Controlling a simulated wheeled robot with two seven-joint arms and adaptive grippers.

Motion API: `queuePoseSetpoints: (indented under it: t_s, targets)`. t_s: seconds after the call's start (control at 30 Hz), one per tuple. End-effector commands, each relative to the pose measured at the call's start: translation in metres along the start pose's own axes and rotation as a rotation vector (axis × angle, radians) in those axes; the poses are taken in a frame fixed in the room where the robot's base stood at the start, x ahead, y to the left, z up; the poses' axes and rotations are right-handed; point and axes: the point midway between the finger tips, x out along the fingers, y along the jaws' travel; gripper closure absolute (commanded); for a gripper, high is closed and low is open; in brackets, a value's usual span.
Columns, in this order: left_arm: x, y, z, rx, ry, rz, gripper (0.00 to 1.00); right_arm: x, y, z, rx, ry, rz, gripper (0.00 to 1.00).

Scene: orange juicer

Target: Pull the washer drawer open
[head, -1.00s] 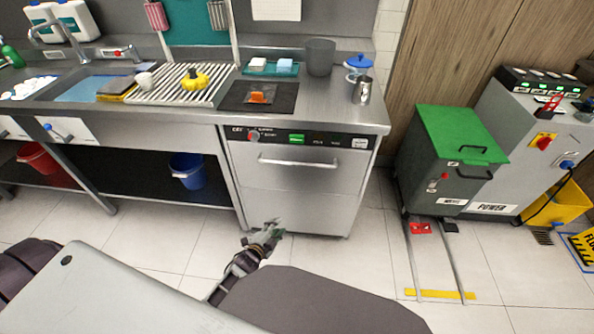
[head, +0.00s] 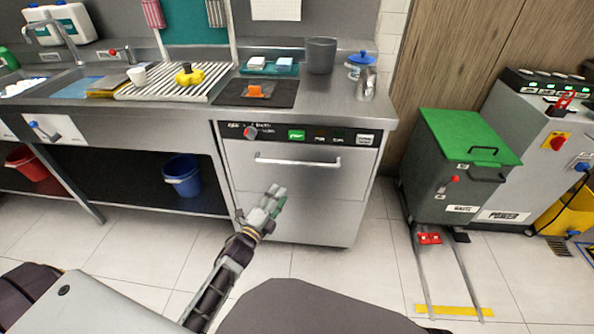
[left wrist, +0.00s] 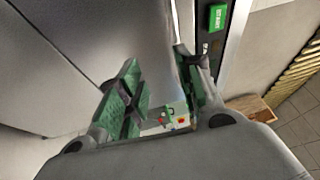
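The washer (head: 298,215) is a steel undercounter unit with a horizontal bar handle (head: 297,160) across its upper front, below a black control panel (head: 300,135). The front looks closed. My left gripper (head: 274,199) is in front of the washer, below and slightly left of the handle's middle, apart from the handle. In the left wrist view my left gripper (left wrist: 162,88) has its two green-padded fingers spread apart with nothing held between them. The washer's steel front (left wrist: 135,35) fills much of that view, and the handle cannot be made out there. My right gripper is not seen.
The counter above holds a drain rack (head: 175,84), a black mat (head: 257,93) and a dark grey cup (head: 320,55). A blue bucket (head: 183,176) stands left of the washer. A green-lidded bin (head: 455,165) stands at the right. The floor before the washer is clear.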

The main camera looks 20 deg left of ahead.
Motion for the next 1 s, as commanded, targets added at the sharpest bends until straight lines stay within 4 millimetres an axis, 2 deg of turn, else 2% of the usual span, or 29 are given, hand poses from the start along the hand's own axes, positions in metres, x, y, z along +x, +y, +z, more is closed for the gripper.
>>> queuePoseSetpoints:
  t_s: [0.3,0.77,1.0]
  targets:
    - [0.002,-0.02,-0.001,0.081,0.014,-0.068,0.65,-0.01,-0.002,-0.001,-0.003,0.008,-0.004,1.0]
    - [0.004,-0.021,-0.001,0.081,0.015,-0.069,0.65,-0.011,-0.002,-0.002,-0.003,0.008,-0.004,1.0]
    - [0.015,-0.022,-0.002,0.081,0.015,-0.07,0.65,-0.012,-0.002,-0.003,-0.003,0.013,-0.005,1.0]
